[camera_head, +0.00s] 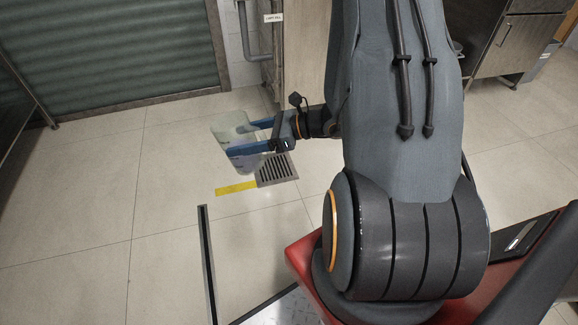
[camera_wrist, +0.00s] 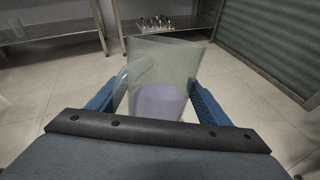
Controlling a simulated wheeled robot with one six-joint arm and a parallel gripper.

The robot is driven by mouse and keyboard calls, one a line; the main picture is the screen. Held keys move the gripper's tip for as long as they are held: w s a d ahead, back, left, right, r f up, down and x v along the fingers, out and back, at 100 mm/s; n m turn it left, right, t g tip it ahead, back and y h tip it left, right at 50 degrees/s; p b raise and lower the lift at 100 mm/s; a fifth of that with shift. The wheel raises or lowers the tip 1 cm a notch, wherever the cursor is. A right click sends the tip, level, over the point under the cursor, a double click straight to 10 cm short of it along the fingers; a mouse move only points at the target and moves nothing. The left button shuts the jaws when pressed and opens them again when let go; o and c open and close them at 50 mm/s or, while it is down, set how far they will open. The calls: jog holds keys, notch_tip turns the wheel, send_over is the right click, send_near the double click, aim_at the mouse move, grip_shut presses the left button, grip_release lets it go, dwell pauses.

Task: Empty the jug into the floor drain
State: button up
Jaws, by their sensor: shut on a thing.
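My gripper (camera_head: 249,138) is shut on the jug (camera_head: 232,128), a pale, see-through vessel, with one blue finger on each side. The jug is held above the floor, slightly tilted in the head view. In the wrist view the jug (camera_wrist: 165,75) stands between the blue fingers, with a purplish area in its lower part; whether that is liquid or a label I cannot tell. The floor drain (camera_head: 278,170) is a dark slotted grate in the tiles, just below and to the right of the jug in the head view. Part of the grate is hidden behind my gripper.
A yellow strip (camera_head: 236,188) lies on the floor beside the drain. A green roller shutter (camera_head: 110,45) is at the back left, with a grey pipe (camera_head: 246,35) beside it. The wrist view shows a metal shelf with small items (camera_wrist: 155,23). Open tiles lie left of the drain.

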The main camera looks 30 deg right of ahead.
jog(key=w+d+f+b, duration=0.4)
jog(key=d+f+b, duration=0.1)
jog(key=f, duration=0.3)
jog(key=w+d+f+b, duration=0.4)
jog(key=d+f+b, duration=0.1)
jog(key=f, duration=0.3)
jog(key=shift+d, duration=0.45)
dwell(5.9)
